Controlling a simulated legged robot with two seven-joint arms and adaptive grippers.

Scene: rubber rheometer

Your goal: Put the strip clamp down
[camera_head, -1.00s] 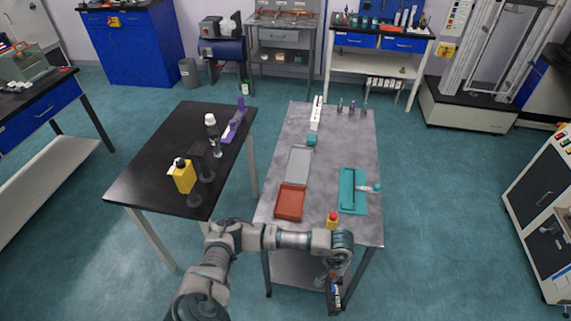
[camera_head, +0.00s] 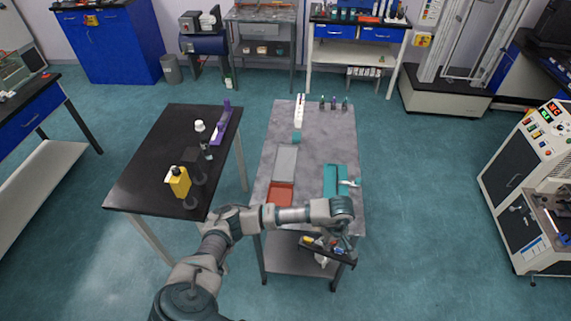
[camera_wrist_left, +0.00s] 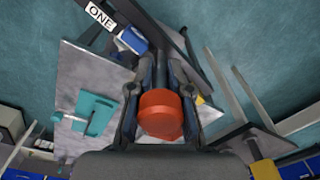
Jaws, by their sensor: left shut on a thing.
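My left gripper (camera_head: 341,240) is past the near edge of the grey table (camera_head: 318,130), below its top in the picture. It is shut on the strip clamp (camera_head: 343,259), a long dark bar with small yellow, white and blue parts. In the left wrist view, a round orange-red knob (camera_wrist_left: 161,114) sits between the fingers. Beyond it, the dark bar crosses the view, and a white label reading "ONE" (camera_wrist_left: 100,15) and a blue block (camera_wrist_left: 134,39) show there. The gripper and wrist hide part of the clamp. My right gripper is not in view.
The grey table holds a teal mat (camera_head: 334,172) with a tool, a grey tray (camera_head: 286,160), a red tray (camera_head: 280,195) and a white rack (camera_head: 300,110). A black table (camera_head: 150,160) with a yellow bottle (camera_head: 179,182) stands left. Open floor lies right.

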